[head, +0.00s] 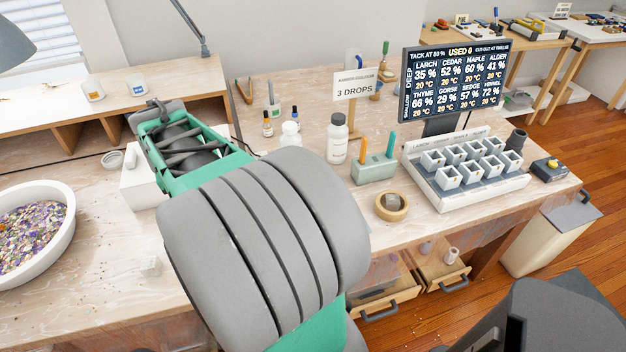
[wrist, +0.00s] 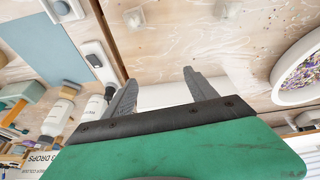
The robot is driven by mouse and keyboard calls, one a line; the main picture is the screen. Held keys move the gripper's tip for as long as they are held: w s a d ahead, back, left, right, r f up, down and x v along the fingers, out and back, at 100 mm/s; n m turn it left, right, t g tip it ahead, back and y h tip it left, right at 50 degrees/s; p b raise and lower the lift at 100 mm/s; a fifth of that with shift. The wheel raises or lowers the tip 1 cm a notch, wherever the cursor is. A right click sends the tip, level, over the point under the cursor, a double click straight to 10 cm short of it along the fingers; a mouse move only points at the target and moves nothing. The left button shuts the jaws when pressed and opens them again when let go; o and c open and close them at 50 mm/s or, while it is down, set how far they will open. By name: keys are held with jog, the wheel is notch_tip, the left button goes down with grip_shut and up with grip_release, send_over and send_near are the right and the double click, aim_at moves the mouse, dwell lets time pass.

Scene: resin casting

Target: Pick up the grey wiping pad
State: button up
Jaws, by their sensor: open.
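The grey wiping pad cannot be picked out with certainty. A small pale grey block (head: 150,266) lies on the bench right of the white bowl; it may be the pad. The wrist view shows a small grey block (wrist: 228,11) at the top, and another small pale piece (wrist: 134,18) left of it. My gripper (wrist: 160,78) is open, with nothing between its fingers. A white box (wrist: 180,94) shows behind the fingers, apart from these blocks. In the head view my arm covers much of the bench and I cannot make out the fingertips.
A white bowl of coloured chips (head: 35,232) stands at the left. A white bottle (head: 338,140), a holder with coloured sticks (head: 374,171), a wooden ring dish (head: 392,206) and a tray of cups (head: 470,190) stand at the right. A blue-grey mat (wrist: 46,48) lies flat.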

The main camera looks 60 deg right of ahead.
jog(key=shift+o, duration=0.3)
jog(key=s+d+f+m+g+h+b, duration=0.1)
jog(key=d+f+m, duration=0.3)
jog(key=d, duration=0.9)
jog(key=shift+s+d, duration=0.2)
jog(key=shift+s, duration=0.25)
jog(key=s+d+f+m, duration=0.2)
jog(key=s+d, duration=0.1)
jog(key=d, duration=0.3)
jog(key=s+d+f+m+g+b, duration=0.1)
jog(key=s+d+f+m, duration=0.1)
jog(key=s+d, duration=0.2)
jog(key=s+d+f+m+g+h, duration=0.1)
jog(key=s+d, duration=0.3)
jog(key=d, duration=0.5)
jog(key=shift+s+d+f+m+b, duration=0.15)
jog(key=shift+s+f+m+b, duration=0.15)
jog(key=shift+f+m, duration=0.3)
jog(key=x, duration=0.7)
jog(key=shift+w+d+f, duration=0.1)
jog(key=shift+w+d, duration=0.05)
jog(key=shift+d, duration=0.05)
jog(key=shift+c, duration=0.3)
